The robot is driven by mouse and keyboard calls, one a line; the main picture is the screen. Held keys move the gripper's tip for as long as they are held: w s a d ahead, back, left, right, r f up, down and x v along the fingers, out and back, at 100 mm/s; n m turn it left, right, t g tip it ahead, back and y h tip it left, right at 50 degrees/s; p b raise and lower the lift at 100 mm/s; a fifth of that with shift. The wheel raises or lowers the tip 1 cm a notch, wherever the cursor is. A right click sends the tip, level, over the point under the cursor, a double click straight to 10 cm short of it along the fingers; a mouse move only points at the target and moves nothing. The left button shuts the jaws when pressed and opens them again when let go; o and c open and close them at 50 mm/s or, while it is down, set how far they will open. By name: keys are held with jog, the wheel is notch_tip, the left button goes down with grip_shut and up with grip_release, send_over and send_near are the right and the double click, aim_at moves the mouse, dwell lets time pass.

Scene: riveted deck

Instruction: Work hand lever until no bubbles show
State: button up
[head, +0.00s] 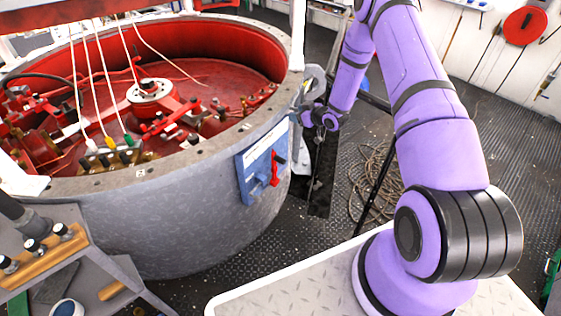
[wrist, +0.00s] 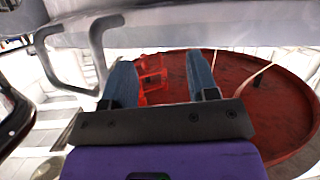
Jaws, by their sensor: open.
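A red lever-like handle (head: 275,168) sits on a blue panel (head: 262,170) on the outer wall of the grey round tank (head: 200,215). I cannot tell for sure that it is the hand lever. My gripper (wrist: 162,75) is open and empty in the wrist view, its two blue-grey fingers apart. Beyond the fingers lie the red tank interior (wrist: 240,85) and a small red frame (wrist: 152,76). In the head view my arm ends by the tank's right rim, apart from the blue panel; the fingers are hard to make out there. No bubbles can be made out.
Inside the tank are red fittings and a round hub (head: 150,92), with thin white lines hanging above. A grey bent bar (wrist: 72,55) is close left of my gripper. Coiled rope (head: 372,180) lies on the dark deck. A bench with black knobs (head: 62,230) stands front left.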

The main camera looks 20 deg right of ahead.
jog(key=s+a+f+t+y, duration=0.15)
jog(key=s+f, duration=0.35)
jog(key=f, duration=0.7)
jog(key=m+t+y, duration=0.1)
jog(key=m+y, duration=0.1)
send_near(280, 161)
jog(key=x, duration=0.7)
jog(key=d+f+x, duration=0.1)
jog(key=x, duration=0.2)
jog(key=shift+w+a, duration=0.15)
jog(key=shift+w, duration=0.4)
jog(key=shift+a+n, duration=0.1)
jog(key=shift+n, duration=0.2)
grip_shut()
